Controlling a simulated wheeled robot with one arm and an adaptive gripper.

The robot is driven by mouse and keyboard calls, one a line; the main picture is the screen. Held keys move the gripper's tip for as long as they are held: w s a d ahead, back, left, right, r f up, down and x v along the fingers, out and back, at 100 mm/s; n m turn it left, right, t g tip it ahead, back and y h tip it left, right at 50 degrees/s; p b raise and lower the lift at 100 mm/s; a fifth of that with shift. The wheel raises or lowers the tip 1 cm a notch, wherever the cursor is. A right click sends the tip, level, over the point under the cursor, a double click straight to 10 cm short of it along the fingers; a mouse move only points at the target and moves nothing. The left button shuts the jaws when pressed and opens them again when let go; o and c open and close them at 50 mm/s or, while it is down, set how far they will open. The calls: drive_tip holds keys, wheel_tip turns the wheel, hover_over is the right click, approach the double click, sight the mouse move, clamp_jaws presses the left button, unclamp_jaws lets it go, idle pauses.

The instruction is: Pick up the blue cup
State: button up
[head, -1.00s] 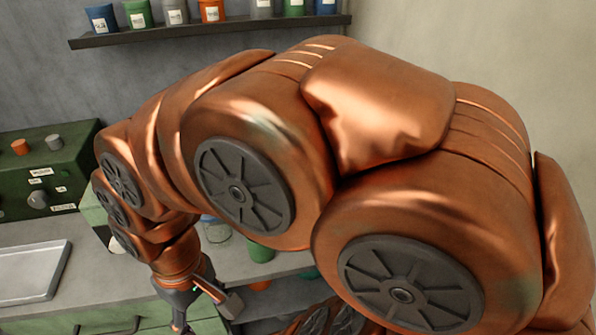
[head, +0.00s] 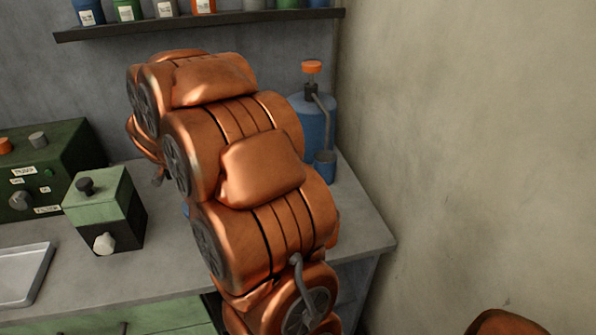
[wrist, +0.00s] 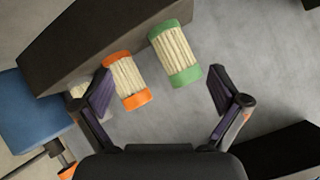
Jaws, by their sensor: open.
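A small blue cup-like container (head: 325,166) stands at the back right of the counter, under the grey spout of a blue bottle (head: 312,120) with an orange top. A sliver of blue (head: 186,210) shows at the left edge of my arm; I cannot tell what it belongs to. My gripper (wrist: 160,86) is open in the wrist view, with nothing held between its fingers. It is hidden behind my arm in the head view. No blue cup can be made out for certain in the wrist view; a blue body (wrist: 32,108) shows at its left.
Two cream rolls, one orange-banded (wrist: 127,82) and one green-banded (wrist: 175,55), lie ahead of my fingers, the orange-banded one near the left finger. A green box (head: 105,210) and a metal tray (head: 22,275) are left on the counter (head: 165,270). A shelf (head: 200,22) holds several jars.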

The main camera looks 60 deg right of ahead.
drive_tip(key=s+d+f+m+g+h, duration=0.35)
drive_tip(key=s+d, duration=0.45)
drive_tip(key=d, duration=0.3)
drive_tip(key=m+g+h, duration=0.1)
drive_tip(key=m+g, duration=0.4)
drive_tip(key=g, duration=0.6)
approach(317, 163)
drive_tip(key=x, duration=0.6)
drive_tip(key=shift+w+d+f, duration=0.1)
drive_tip(key=shift+w+f, duration=0.05)
drive_tip(key=shift+f, duration=0.1)
drive_tip(key=shift+x, duration=1.15)
drive_tip(key=shift+s+r+p+x, duration=0.1)
drive_tip(key=shift+r+p+x, duration=0.1)
drive_tip(key=shift+x, duration=0.7)
drive_tip(key=shift+s+r+p+x, duration=0.1)
drive_tip(key=shift+s+p+x, duration=0.1)
drive_tip(key=shift+x, duration=1.45)
drive_tip(key=shift+w+f, duration=0.1)
drive_tip(key=shift+w, duration=0.05)
drive_tip(key=c, duration=1.5)
